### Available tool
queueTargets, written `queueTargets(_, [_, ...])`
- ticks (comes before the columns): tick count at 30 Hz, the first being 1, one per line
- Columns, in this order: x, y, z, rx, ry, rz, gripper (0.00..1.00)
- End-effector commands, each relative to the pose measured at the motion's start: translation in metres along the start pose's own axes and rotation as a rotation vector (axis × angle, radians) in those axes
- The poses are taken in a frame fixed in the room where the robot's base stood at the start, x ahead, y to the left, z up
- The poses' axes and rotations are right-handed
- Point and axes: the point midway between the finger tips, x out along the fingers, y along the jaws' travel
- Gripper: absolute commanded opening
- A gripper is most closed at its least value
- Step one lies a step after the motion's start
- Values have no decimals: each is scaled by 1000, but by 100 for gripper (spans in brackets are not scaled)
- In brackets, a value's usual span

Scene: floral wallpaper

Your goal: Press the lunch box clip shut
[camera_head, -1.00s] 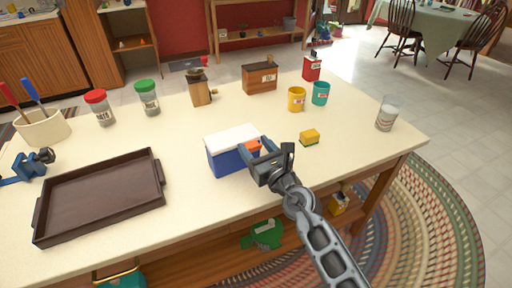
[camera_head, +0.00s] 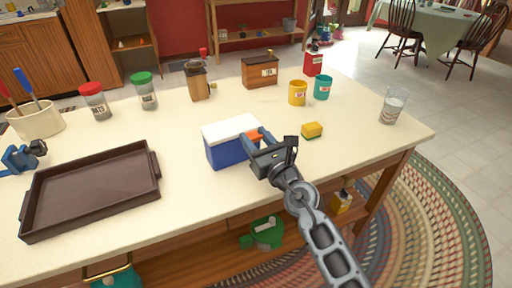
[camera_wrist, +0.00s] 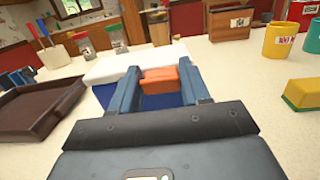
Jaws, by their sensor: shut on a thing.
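The lunch box (camera_head: 226,150) has a blue body and a white lid and stands upright on the table. Its orange clip (camera_head: 253,135) is on the side facing my gripper. In the wrist view the orange clip (camera_wrist: 166,79) lies between the two blue fingers, in front of the blue box wall and below the white lid (camera_wrist: 116,68). My gripper (camera_head: 259,143) is at the right side of the box, shut on the clip. The fingers partly hide the box side, and the exact seating of the clip against the lid cannot be told.
A yellow sponge (camera_head: 312,130) lies to the right of my gripper. A brown tray (camera_head: 156,162) is to the left. Yellow (camera_head: 298,93) and teal (camera_head: 322,88) cups, a wooden box (camera_head: 260,72) and a glass (camera_head: 391,106) stand farther back.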

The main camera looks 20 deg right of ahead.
Motion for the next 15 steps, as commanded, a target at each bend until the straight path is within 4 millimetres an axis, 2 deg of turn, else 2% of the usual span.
queueTargets(1, [-1, 0, -7, 0, -13, 1, 16])
queueTargets(15, [-1, 0, -11, 0, -124, 0, 16])
